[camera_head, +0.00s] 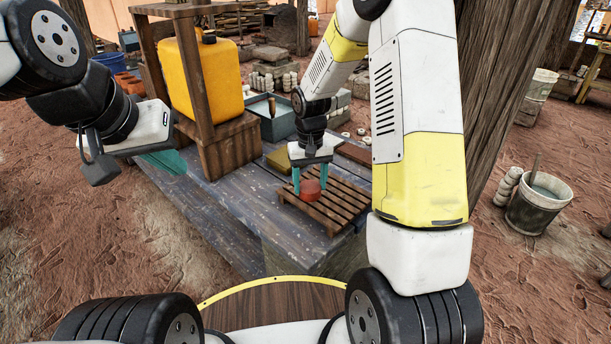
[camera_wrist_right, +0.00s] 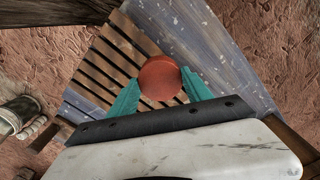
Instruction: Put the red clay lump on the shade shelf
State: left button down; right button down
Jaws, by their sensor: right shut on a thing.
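The red clay lump (camera_head: 311,190) is round and sits between the teal fingers of my right gripper (camera_head: 310,182), which is shut on it. The lump is on or just above a slatted wooden rack (camera_head: 340,203); I cannot tell if it touches. In the right wrist view the lump (camera_wrist_right: 160,78) is at the fingertips, over the slats. A wooden shelf frame (camera_head: 228,146) with posts and a top board stands at the left of the table; it looks like the shade shelf. My left gripper (camera_head: 166,161) is left of that frame; its finger gap is not clear.
A yellow jerrycan (camera_head: 208,80) stands inside the wooden frame. A teal-grey basin (camera_head: 272,119) and a yellowish block (camera_head: 279,160) are behind the rack. The grey plank table (camera_head: 215,200) is bare at its front left. A thick post rises at the right, near a bucket (camera_head: 538,203).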

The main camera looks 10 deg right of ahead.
aim_at(313, 184)
jog(key=shift+w+d, duration=0.4)
jog(key=shift+w+d+f, duration=0.1)
jog(key=shift+w+f, duration=0.05)
jog(key=shift+f, duration=1.65)
jog(key=shift+f, duration=0.15)
jog(key=shift+c, duration=2.3)
grip_release()
